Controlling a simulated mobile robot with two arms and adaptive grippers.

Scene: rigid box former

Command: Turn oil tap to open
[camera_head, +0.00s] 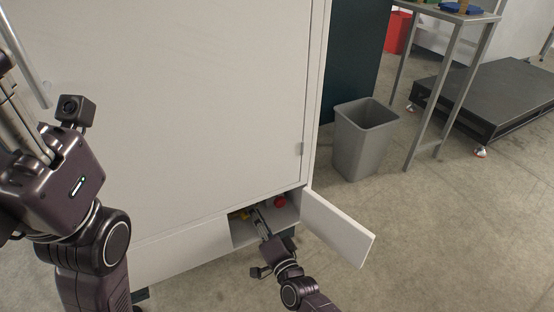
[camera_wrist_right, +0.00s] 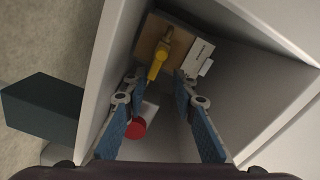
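The oil tap (camera_wrist_right: 168,36) has a brass-coloured body and a yellow handle (camera_wrist_right: 156,66). It sits on a tan block at the back of a small open compartment. In the head view a bit of yellow (camera_head: 245,214) shows inside the compartment, left of my right gripper. My right gripper (camera_head: 257,214) reaches into the compartment. In the right wrist view its blue-padded fingers (camera_wrist_right: 158,80) are apart, with the yellow handle's lower end just beyond and between their tips. I cannot tell whether they touch it. My left gripper (camera_head: 22,125) is at the left edge, its fingertips unclear.
A red round knob (camera_head: 280,202) is in the compartment, near one finger in the wrist view (camera_wrist_right: 136,128). The compartment's small door (camera_head: 338,228) stands open at right. The large white cabinet (camera_head: 200,100) rises above. A grey bin (camera_head: 365,140) stands on the floor.

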